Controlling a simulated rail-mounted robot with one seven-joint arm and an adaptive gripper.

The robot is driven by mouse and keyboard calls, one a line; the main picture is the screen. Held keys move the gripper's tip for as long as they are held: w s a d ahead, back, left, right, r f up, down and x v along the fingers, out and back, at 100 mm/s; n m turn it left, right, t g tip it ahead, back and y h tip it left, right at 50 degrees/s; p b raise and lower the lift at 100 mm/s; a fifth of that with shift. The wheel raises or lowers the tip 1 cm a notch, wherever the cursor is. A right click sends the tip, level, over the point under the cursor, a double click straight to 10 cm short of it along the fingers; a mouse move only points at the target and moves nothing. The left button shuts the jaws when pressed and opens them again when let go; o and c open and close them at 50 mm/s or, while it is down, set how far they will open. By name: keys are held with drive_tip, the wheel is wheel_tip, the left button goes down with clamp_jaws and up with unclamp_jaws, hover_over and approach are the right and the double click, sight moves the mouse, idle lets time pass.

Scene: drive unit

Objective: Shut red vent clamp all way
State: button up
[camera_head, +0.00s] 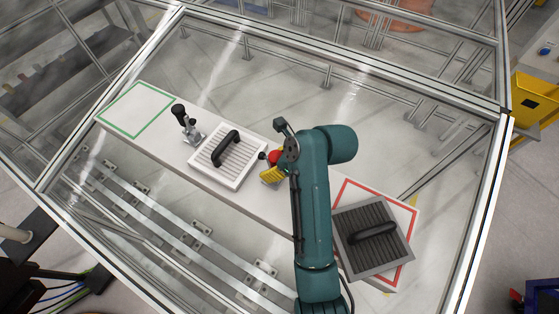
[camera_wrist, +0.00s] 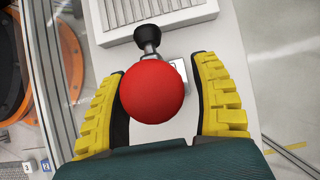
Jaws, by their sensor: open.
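The red vent clamp shows as a red ball knob (camera_wrist: 152,92) in the wrist view, with a dark rubber tip (camera_wrist: 148,36) and metal parts just beyond it. My gripper (camera_wrist: 160,85) has yellow padded fingers, open, one on each side of the red knob, with a gap on both sides. In the head view the red knob (camera_head: 274,156) shows beside my gripper (camera_head: 271,174), at the right edge of the white vent. The white ribbed vent (camera_head: 228,155) with a black handle lies on the bench. My arm and the knob hide most of the clamp's body.
A black-handled clamp (camera_head: 186,122) stands at the vent's left side. A green outlined area (camera_head: 137,108) is empty at the far left. A grey ribbed vent (camera_head: 371,238) lies over the red outlined area (camera_head: 408,219) at right. Metal frame bars surround the bench.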

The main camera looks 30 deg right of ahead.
drive_tip(key=c, duration=0.8)
drive_tip(key=shift+s+d+f, duration=0.15)
drive_tip(key=shift+s+d, duration=0.5)
drive_tip(key=shift+s, duration=0.3)
drive_tip(key=shift+s+d+f, duration=0.3)
drive_tip(key=shift+s, duration=0.15)
drive_tip(key=shift+c, duration=0.4)
drive_tip(key=shift+s+d+f, duration=0.4)
drive_tip(key=shift+s+f, duration=0.25)
drive_tip(key=shift+f, duration=0.05)
drive_tip(key=shift+s+d+f, duration=0.15)
drive_tip(key=shift+s+f, duration=0.05)
drive_tip(key=shift+f, duration=0.3)
drive_tip(key=shift+s+d+f, duration=0.1)
drive_tip(key=shift+s+f, duration=0.1)
drive_tip(key=shift+f, duration=0.25)
drive_tip(key=o, duration=0.9)
drive_tip(key=shift+r, duration=0.1)
drive_tip(key=shift+r, duration=0.1)
